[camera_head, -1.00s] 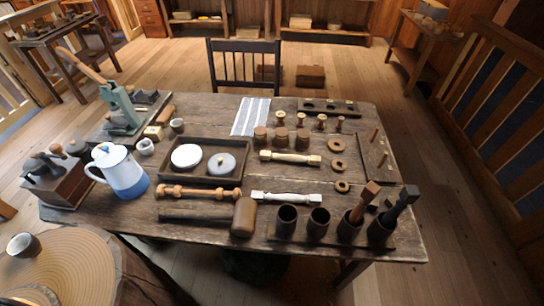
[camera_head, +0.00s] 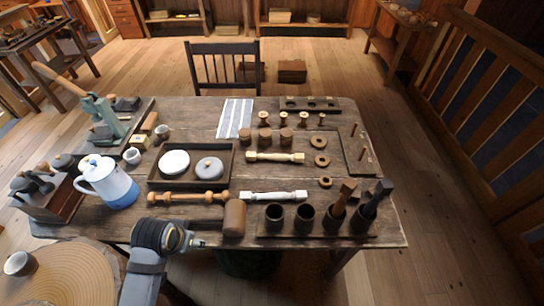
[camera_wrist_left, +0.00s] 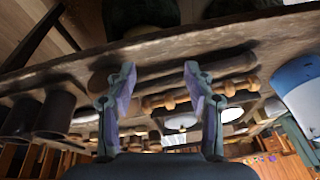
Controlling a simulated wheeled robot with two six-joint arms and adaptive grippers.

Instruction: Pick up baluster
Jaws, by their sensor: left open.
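Three balusters lie on the table: a brown turned one (camera_head: 188,197) at the front left, a white one (camera_head: 273,196) to its right, and a cream one (camera_head: 274,157) behind. My left gripper (camera_head: 198,243) is at the table's front edge, near the mallet (camera_head: 234,218) and in front of the brown baluster. In the left wrist view, which looks upside down, the left gripper (camera_wrist_left: 158,75) is open and empty, its fingers spread before the mallet handle and the brown baluster (camera_wrist_left: 235,88). My arm hides part of the mallet handle in the head view. My right gripper is not in view.
A blue-and-white pot (camera_head: 110,185) stands at the left. A tray (camera_head: 152,180) with two round lidded pieces lies behind the brown baluster. A rack of dark cups (camera_head: 318,236) with upright tools stands at the front right. Wooden rings (camera_head: 321,160) lie right of the cream baluster.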

